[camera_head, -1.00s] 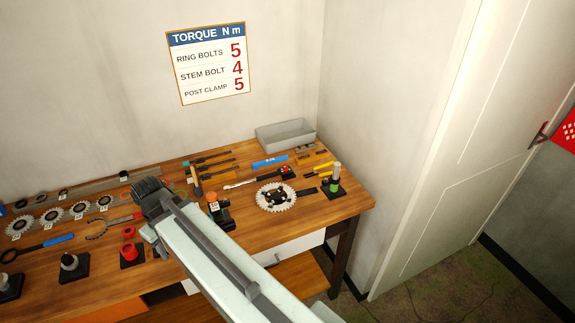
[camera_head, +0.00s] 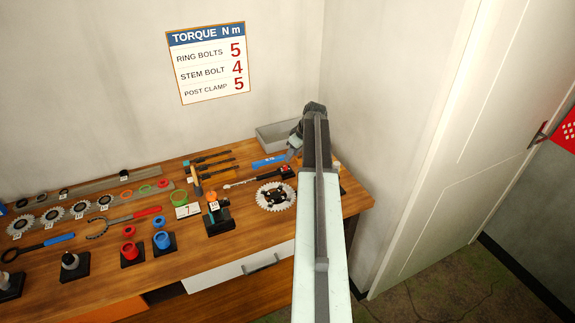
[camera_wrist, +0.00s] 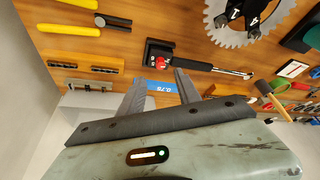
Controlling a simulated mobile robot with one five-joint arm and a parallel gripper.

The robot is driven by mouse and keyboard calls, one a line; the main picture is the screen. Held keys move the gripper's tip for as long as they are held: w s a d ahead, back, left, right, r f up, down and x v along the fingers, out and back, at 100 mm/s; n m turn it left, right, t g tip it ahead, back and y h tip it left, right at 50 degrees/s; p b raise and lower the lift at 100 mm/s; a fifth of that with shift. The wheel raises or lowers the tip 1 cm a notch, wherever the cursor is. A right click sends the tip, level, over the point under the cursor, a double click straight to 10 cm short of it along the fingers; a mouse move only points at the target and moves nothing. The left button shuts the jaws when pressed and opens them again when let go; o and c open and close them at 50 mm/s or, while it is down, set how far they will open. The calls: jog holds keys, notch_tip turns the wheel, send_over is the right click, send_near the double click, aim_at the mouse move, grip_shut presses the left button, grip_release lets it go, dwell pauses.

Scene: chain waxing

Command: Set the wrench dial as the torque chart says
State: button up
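The torque chart (camera_head: 209,64) on the wall reads ring bolts 5, stem bolt 4, post clamp 5. The torque wrench (camera_head: 262,177) lies on the bench, its chrome head to the left and its red dial (camera_head: 287,170) at the right end. In the wrist view the wrench (camera_wrist: 205,67) has a black handle, and the red dial (camera_wrist: 160,62) sits at a black block. Any dial marking is too small to read. My gripper (camera_wrist: 159,77) is open and empty, its fingertips just short of the dial in that view. In the head view my arm partly hides it.
A blue gauge marked 0.75 (camera_wrist: 160,88) shows between my fingers, below them. A grey tray (camera_head: 273,134) stands at the back corner. A chainring (camera_head: 262,204) lies in front of the wrench.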

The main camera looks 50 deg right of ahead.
aim_at(286, 166)
jog(key=b+x, duration=0.7)
jog(key=x, duration=0.1)
jog(key=shift+r, duration=0.15)
grip_shut()
